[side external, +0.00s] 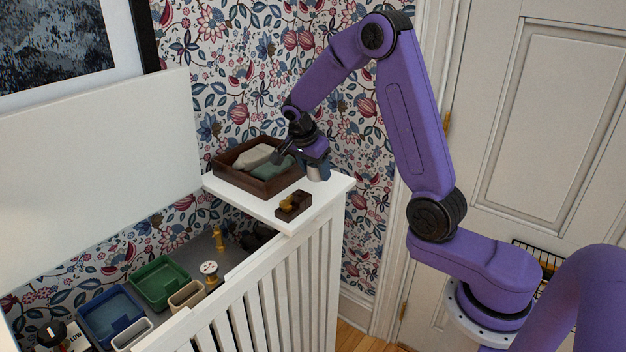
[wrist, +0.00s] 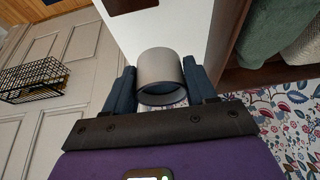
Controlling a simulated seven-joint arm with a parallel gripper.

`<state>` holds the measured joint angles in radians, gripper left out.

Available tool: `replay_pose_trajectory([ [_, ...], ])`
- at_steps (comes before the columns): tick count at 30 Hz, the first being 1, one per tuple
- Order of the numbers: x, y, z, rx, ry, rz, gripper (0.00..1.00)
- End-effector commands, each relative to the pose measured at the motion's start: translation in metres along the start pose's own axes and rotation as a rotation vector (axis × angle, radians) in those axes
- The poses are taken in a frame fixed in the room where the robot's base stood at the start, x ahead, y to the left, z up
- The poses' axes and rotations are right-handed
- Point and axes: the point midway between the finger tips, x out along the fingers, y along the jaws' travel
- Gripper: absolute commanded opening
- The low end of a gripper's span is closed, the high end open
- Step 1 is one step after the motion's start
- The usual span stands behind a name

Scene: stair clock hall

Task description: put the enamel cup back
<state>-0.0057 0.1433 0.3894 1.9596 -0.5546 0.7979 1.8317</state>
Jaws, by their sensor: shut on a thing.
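The enamel cup (wrist: 160,68), pale grey with a dark rim, sits between the two fingers of my gripper (wrist: 160,88) in the wrist view. Its open mouth faces the wrist camera. In the side view my gripper (side external: 317,166) is at the right end of the white cabinet top (side external: 255,205), shut on the cup (side external: 314,174), which is partly hidden by the fingers. The cup is at or just above the white surface; I cannot tell whether it touches.
A dark wooden tray (side external: 225,183) with folded cloths stands left of my gripper. A small wooden block with a brass part (side external: 293,205) lies in front. The cabinet's open section holds a green bin (side external: 160,284), a blue bin (side external: 110,318) and small items.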

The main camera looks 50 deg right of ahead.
Motion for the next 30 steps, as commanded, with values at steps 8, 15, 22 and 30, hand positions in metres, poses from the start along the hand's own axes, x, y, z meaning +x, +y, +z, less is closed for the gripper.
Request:
replay_pose_trajectory([
  [8, 0.019, -0.007, 0.005, -0.002, 0.000, 0.004, 0.24],
  [15, 0.037, -0.006, 0.013, 0.000, 0.000, 0.001, 0.24],
  [22, 0.037, -0.006, 0.013, 0.000, 0.000, -0.001, 0.24],
  [30, 0.040, -0.006, 0.015, -0.001, 0.000, -0.001, 0.81],
])
